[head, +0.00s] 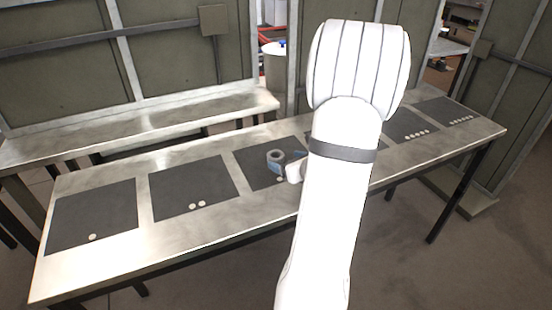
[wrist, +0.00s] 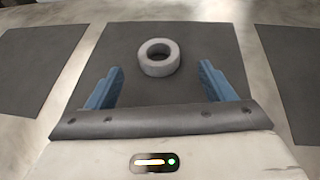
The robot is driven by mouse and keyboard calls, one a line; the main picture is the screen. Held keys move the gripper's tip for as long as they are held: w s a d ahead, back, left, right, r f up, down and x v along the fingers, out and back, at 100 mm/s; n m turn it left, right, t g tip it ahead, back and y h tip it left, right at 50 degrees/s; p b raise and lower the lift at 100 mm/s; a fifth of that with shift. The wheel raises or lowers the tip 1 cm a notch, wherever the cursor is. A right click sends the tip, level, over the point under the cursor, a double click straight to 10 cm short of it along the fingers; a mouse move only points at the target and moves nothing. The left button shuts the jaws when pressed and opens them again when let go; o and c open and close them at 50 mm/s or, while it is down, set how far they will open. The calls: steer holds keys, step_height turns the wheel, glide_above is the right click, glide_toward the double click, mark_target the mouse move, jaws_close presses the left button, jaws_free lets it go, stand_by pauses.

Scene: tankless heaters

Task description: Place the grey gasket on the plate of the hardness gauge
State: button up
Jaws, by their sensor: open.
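The grey gasket (wrist: 145,66) is a thick, pale grey ring lying flat on a dark mat in the wrist view. In the head view it shows as a small ring (head: 275,154) on the third mat from the left. My gripper (wrist: 160,82) is open, with its blue fingers apart. In the wrist view the gasket appears just beyond the fingertips, roughly centred between them, and nothing is held. In the head view my arm hides most of the gripper. I cannot make out a hardness gauge or its plate in either view.
A long metal table (head: 215,232) carries several dark mats marked with pale dots. The two left mats (head: 186,184) hold no objects. Another bench (head: 140,124) stands behind, by tall panels. My arm covers part of the table.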

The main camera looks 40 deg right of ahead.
mark_target(280, 158)
steer(key=x, duration=0.4)
steer(key=shift+f, duration=0.1)
steer(key=shift+c, duration=0.6)
steer(key=c, duration=1)
